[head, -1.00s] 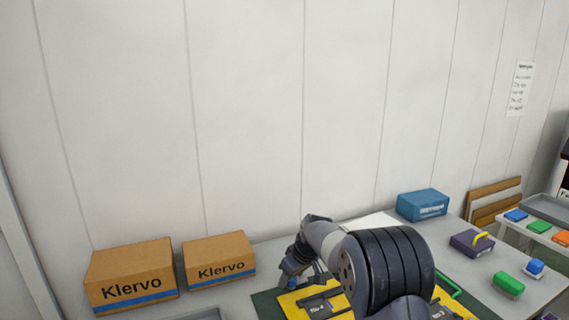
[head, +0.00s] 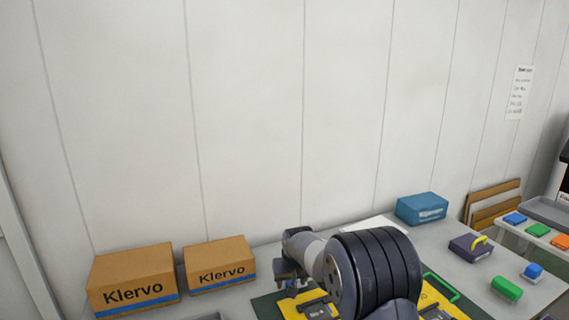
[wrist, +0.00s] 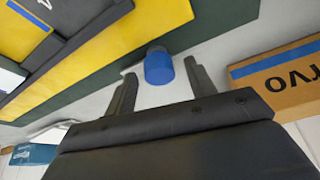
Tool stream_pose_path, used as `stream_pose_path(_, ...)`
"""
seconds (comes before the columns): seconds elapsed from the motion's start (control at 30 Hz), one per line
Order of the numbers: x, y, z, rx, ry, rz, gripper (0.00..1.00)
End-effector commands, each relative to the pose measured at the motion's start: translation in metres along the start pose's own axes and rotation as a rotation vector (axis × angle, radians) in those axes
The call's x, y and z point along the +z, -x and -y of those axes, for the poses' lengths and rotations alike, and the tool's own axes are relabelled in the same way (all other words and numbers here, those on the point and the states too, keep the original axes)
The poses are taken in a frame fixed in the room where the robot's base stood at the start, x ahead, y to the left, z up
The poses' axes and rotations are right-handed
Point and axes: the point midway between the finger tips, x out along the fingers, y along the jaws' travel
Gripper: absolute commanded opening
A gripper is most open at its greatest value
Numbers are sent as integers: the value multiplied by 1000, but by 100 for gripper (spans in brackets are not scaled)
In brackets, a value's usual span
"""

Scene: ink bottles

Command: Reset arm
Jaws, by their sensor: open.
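My gripper (head: 290,281) is open and hangs over the table beside the yellow and dark-green mat. In the wrist view its two dark fingers (wrist: 161,82) are spread apart. A small blue cylinder with a grey end, likely an ink bottle (wrist: 158,68), shows beyond and between the fingertips. I see no contact with it. My arm hides much of the mat.
Two Klervo cartons (head: 133,281) (head: 220,265) stand left of the arm. A blue box (head: 422,208), a purple block with a yellow handle (head: 471,246) and a green block (head: 507,289) are at right. The wall is behind the table.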

Motion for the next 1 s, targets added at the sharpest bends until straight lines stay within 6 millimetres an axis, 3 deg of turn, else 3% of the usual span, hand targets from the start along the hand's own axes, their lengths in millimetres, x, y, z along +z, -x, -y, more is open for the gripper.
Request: stream_pose_path(1.0,-2,1,4,221,-532,-1,52)
